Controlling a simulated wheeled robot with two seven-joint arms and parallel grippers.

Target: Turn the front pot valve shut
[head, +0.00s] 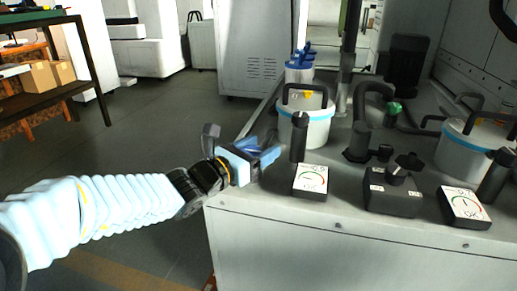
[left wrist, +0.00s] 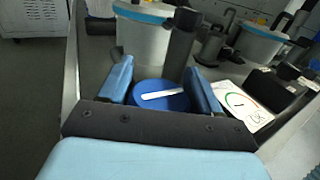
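The front pot (head: 306,125) is a white tub with a blue band and a dark handle, and it stands near the left edge of the bench. A round blue valve knob (left wrist: 150,103) with a white bar shows in front of it in the left wrist view. The bar lies nearly crosswise in that view. My left gripper (left wrist: 161,88) is open, with one light-blue finger on each side of the knob. I cannot tell whether the fingers touch it. In the head view the left gripper (head: 262,157) is at the bench's left edge and largely hides the knob. My right gripper is not in view.
A black post (head: 299,138) and a white dial card (head: 310,181) stand right of the gripper. A black box with a knob (head: 393,200), another dial card (head: 464,207) and a second banded pot (head: 462,153) are further right. Floor is clear left of the bench.

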